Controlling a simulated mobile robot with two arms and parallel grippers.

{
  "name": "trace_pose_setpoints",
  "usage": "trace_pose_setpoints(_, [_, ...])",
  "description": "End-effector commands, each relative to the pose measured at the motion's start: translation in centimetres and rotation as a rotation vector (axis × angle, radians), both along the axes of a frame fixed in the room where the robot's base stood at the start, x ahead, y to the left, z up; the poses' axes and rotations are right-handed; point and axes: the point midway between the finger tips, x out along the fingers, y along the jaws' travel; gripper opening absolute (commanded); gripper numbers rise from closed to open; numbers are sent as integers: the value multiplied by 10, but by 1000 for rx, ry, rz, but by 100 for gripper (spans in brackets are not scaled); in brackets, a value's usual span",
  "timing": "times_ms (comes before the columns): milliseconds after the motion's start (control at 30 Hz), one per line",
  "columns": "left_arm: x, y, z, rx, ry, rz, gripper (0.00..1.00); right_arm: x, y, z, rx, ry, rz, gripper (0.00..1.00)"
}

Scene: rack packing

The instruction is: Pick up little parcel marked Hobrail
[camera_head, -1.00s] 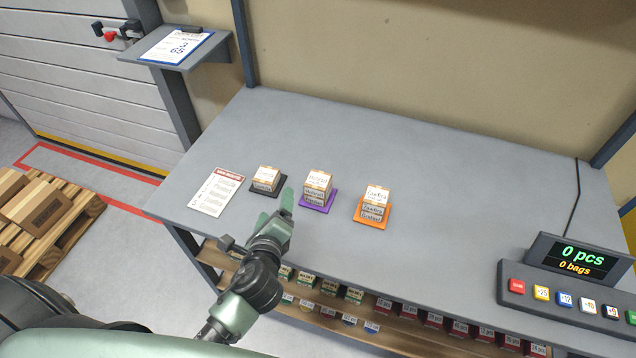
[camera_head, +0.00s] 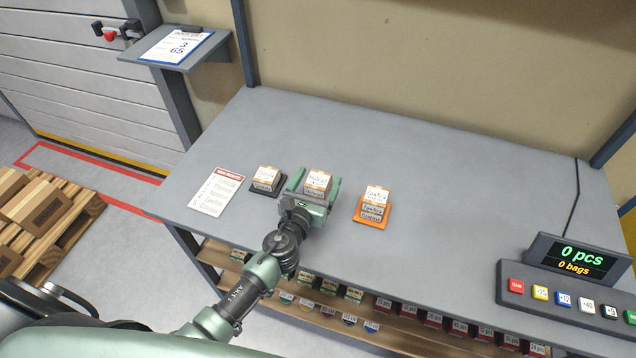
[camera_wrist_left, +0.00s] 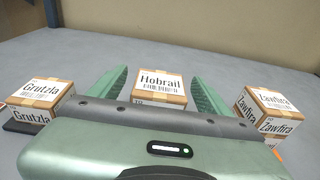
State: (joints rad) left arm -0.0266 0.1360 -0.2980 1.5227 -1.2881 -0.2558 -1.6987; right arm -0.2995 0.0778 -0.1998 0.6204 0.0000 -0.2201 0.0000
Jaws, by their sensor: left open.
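The little parcel marked Hobrail (camera_head: 317,182) is a small brown and white box with a printed label, the middle one of three parcel spots on the grey table. In the left wrist view the Hobrail parcel (camera_wrist_left: 160,84) stands between the green fingers, its label readable. My left gripper (camera_head: 317,187) is open, with one finger on either side of this parcel; I cannot tell whether they touch it. The gripper body hides the parcel's lower part and the purple pad under it. My right gripper is not in view.
A Grutzla parcel (camera_wrist_left: 40,98) on a black pad stands to the left, and a Zawfira parcel (camera_wrist_left: 268,112) on an orange pad (camera_head: 373,214) to the right. A printed sheet (camera_head: 217,191) lies farther left. A counter display (camera_head: 578,262) stands at the right. The back of the table is clear.

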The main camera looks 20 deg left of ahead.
Motion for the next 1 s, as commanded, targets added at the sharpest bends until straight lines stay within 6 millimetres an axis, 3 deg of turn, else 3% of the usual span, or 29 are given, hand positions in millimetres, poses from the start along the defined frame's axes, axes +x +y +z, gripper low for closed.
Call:
trace_pose_setpoints(233, [1, 0, 0, -1, 0, 0, 75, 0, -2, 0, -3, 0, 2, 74])
trace_pose_setpoints(467, [1, 0, 0, -1, 0, 0, 12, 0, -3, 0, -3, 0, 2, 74])
trace_pose_setpoints(767, [1, 0, 3, -1, -1, 0, 10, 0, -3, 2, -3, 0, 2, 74])
trace_pose_setpoints(1000, [2, 1, 32, 1, -3, 0, 10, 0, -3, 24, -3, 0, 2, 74])
